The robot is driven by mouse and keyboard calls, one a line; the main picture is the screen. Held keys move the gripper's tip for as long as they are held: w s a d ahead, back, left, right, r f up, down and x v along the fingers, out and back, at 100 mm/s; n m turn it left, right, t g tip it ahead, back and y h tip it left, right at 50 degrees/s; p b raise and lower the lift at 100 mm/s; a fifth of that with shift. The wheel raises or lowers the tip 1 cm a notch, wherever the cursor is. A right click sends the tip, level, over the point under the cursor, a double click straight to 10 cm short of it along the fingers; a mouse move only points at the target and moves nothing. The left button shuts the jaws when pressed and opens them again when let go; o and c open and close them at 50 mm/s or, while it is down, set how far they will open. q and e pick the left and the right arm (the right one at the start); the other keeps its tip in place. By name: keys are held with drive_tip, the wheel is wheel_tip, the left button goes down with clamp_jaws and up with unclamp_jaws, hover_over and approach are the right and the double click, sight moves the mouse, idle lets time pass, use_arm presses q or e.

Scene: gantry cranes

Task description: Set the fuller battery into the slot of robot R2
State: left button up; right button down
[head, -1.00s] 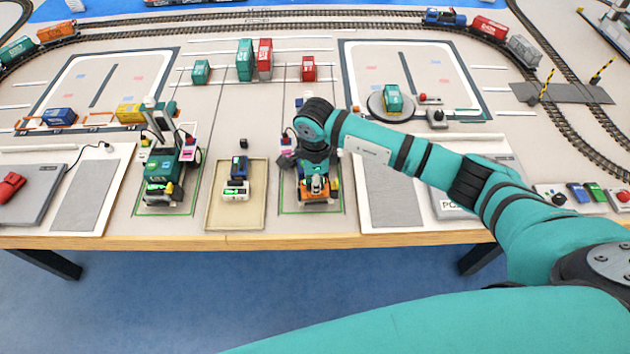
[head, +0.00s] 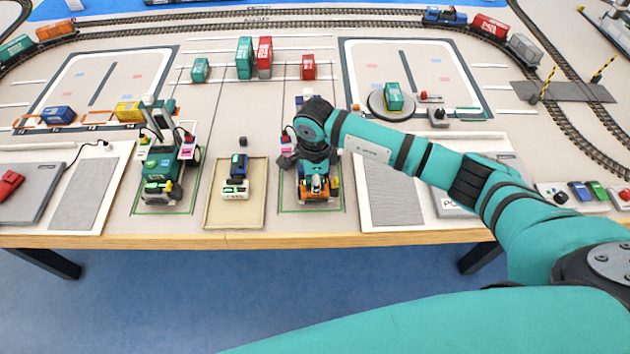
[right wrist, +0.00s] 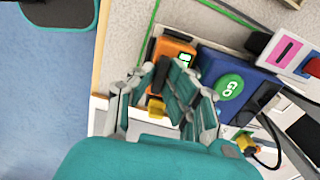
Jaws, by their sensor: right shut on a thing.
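My right gripper (head: 315,188) is at the front of the right-hand small robot, which has a blue body (right wrist: 232,82) with a green GO button. In the right wrist view its fingers (right wrist: 166,88) are shut on an orange battery (right wrist: 174,48) with a small green display, partly hidden by the fingers. Whether the battery is fully seated is hidden. A green small robot (head: 162,165) stands to the left. Between them, a tray (head: 213,214) holds a dark blue battery (head: 238,165) and a white battery (head: 235,192). Robot labels and charge levels are unreadable. My left gripper is out of view.
Grey pads (head: 86,192) lie beside both robots' bays. Red and teal containers (head: 264,58) stand farther back. A small dark block (head: 243,141) sits behind the tray. The table's front edge (head: 240,239) is close to the bays.

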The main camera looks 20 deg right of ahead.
drive_tip(key=shift+f+b, duration=0.3)
drive_tip(key=shift+f, duration=0.05)
idle(0.3)
drive_tip(key=c, duration=1.3)
unclamp_jaws()
drive_tip(key=shift+o, duration=0.2)
drive_tip(key=shift+r, duration=0.1)
